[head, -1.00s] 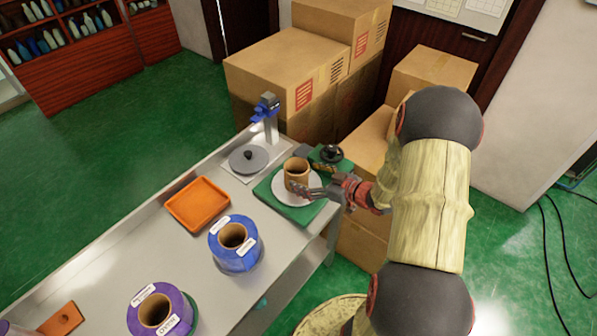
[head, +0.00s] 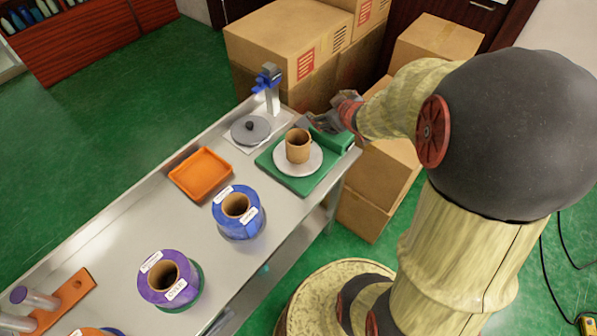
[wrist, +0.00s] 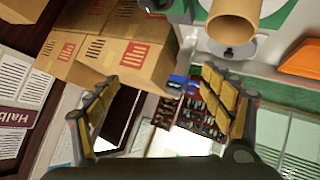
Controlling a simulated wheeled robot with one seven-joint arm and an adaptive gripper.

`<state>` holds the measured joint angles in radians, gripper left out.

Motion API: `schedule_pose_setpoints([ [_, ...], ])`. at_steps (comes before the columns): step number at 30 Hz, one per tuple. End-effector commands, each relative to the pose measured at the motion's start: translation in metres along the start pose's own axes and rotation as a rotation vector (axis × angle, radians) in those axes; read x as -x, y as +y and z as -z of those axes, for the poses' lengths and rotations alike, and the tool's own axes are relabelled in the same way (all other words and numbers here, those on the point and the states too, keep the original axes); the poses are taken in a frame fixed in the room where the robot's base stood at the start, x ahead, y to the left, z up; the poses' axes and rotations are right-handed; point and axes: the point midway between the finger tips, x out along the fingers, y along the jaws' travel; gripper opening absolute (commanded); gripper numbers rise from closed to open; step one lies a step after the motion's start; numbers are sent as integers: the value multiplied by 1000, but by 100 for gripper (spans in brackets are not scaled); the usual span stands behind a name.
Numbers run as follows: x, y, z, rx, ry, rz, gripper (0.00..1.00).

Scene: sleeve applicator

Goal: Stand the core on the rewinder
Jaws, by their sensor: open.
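The brown cardboard core (head: 298,146) stands upright on the pale round plate of the green rewinder (head: 311,183), at the right end of the table. In the wrist view the core (wrist: 234,28) shows at the top, beyond and above the fingers. My gripper (head: 318,122) is behind and to the right of the core in the head view, apart from it. In the wrist view my gripper (wrist: 158,112) has its two padded fingers spread wide with nothing between them. The far side of the rewinder is partly hidden by my gripper.
A blue roll (head: 238,213), a purple roll (head: 170,280) and an orange tray (head: 201,174) are on the table. A post with a blue head (head: 268,78) and a grey disc (head: 250,129) stand behind the rewinder. Cardboard boxes (head: 280,55) are stacked behind the table.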

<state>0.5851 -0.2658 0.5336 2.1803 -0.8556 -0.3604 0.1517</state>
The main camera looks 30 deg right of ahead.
Motion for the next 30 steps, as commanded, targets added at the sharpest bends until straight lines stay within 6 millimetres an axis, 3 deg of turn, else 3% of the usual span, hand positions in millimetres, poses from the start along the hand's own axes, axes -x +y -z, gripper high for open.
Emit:
schedule_pose_setpoints([
  [1, 21, -2, 22, -5, -22, -35, 81],
  [3, 50, -8, 37, -39, -73, -70, 81],
  [7, 113, -38, 51, -121, -165, -74, 81],
  [12, 198, -105, 46, -223, -281, 43, 81],
  [18, 272, -170, 27, -269, -380, 218, 81],
  [22, 292, -187, 20, -274, -410, 272, 81],
  [30, 294, -189, 18, -275, -416, 279, 81],
])
